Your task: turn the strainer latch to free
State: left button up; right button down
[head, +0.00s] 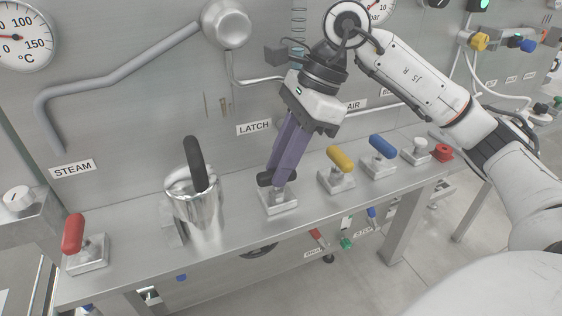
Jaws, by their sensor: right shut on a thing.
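The strainer latch (279,205) stands on the steel shelf below and right of the LATCH label (254,127). It has a square metal base plate and a dark handle, whose black end shows at the left of the fingers. My right gripper (275,178) reaches down from above, with its purple fingers shut on the latch handle. The fingers hide most of the handle, so its exact angle is hard to tell. A shiny metal canister (196,213) with a black upright handle stands left of the latch. My left gripper is not in view.
A red handle (73,233) stands at the far left by the STEAM label (72,169). Yellow (341,158) and blue (382,147) handles stand right of the latch, close to my fingers. Pipes and gauges cover the wall behind. Some bare shelf shows between canister and latch.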

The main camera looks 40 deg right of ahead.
jog(key=shift+w+n, duration=0.1)
jog(key=shift+n, duration=0.4)
jog(key=c, duration=1.6)
grip_release()
jog(key=shift+r, duration=0.1)
jog(key=p+v, duration=0.1)
jog(key=v, duration=0.9)
jog(key=shift+w+d+r, duration=0.1)
jog(key=shift+w, duration=0.05)
